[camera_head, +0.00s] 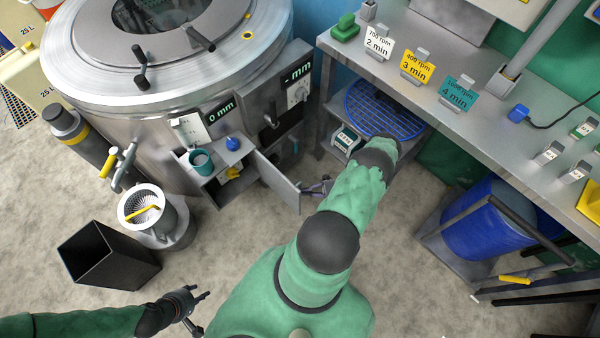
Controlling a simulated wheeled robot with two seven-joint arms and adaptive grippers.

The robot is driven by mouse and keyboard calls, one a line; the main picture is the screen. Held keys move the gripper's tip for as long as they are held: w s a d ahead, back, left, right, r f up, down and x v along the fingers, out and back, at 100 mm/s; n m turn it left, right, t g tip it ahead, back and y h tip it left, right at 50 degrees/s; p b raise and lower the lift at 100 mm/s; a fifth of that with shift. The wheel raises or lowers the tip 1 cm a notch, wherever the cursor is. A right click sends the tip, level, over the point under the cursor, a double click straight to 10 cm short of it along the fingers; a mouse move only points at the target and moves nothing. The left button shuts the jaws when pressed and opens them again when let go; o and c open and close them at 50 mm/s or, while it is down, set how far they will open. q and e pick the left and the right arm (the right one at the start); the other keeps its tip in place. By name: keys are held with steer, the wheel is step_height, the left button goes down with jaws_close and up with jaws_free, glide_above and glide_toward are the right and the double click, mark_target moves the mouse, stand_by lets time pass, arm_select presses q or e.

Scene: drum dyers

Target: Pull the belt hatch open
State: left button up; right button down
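The belt hatch (277,181) looks like the grey door panel on the low metal cabinet at the drum machine's front. It stands swung out at an angle, and a yellow part (232,173) shows in the opening beside it. My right arm reaches forward over the floor and bends back toward the door. My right gripper (318,188) is at the door's outer edge, partly hidden by my forearm; I cannot tell whether it touches or grips it. My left gripper (198,310) is low at the bottom left, fingers apart and empty, away from the hatch.
A teal cup (201,161) and a blue knob (233,143) are on the cabinet top. A black bin (108,255) and a metal strainer pot (165,230) stand left. A workbench (470,95) and blue drum (487,222) bound the right.

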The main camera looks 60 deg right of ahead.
steer(key=shift+d, duration=0.45)
steer(key=v, duration=1.2)
